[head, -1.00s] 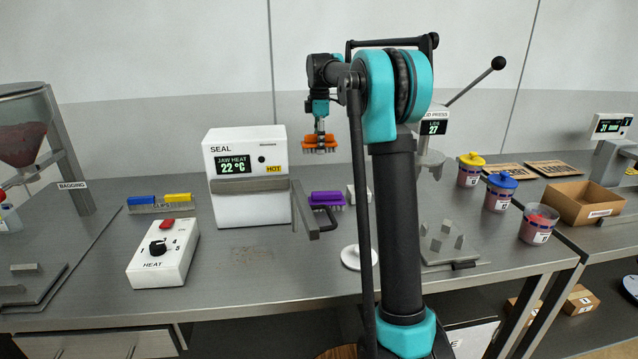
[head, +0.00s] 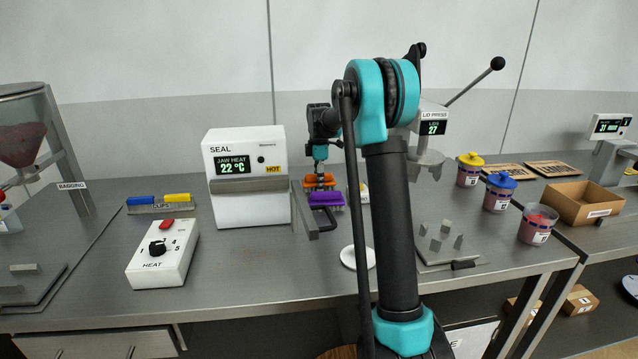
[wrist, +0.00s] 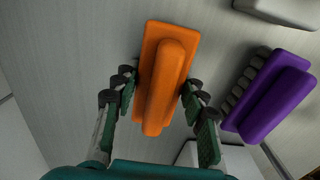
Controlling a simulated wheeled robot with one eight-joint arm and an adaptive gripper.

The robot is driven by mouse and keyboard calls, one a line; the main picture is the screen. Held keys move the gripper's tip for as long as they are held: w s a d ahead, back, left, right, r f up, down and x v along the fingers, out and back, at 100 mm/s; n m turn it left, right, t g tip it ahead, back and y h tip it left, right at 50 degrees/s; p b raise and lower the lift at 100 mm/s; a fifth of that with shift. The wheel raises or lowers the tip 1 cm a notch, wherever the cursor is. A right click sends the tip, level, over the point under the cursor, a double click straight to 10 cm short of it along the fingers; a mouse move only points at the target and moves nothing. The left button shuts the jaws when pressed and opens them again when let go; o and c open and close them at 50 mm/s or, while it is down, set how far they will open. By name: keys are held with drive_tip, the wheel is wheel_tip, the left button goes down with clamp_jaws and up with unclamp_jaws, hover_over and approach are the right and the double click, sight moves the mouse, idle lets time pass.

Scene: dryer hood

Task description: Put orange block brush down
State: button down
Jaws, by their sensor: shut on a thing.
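The orange block brush (wrist: 165,75) is between the fingers of my gripper (wrist: 160,92) in the wrist view, and the gripper is shut on it. In the head view the orange brush (head: 319,180) is low behind the purple block brush (head: 326,199), to the right of the sealer. I cannot tell whether its bristles touch the table. The purple brush (wrist: 272,97) lies to the right of the orange one in the wrist view, with a gap between them. My gripper (head: 320,172) points down in the head view.
The white sealer (head: 246,205) with its "HOT" label stands just left. A white block (wrist: 280,10) lies near the purple brush. A heat control box (head: 163,252) and a white disc (head: 357,257) are nearer the front. The lid press (head: 430,145) stands to the right.

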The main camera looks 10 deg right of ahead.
drive_tip(key=c, duration=0.9)
unclamp_jaws()
drive_tip(key=shift+f, duration=0.1)
drive_tip(key=shift+o, duration=0.2)
wheel_tip(320, 180, up, 12)
drive_tip(key=shift+r, duration=0.15)
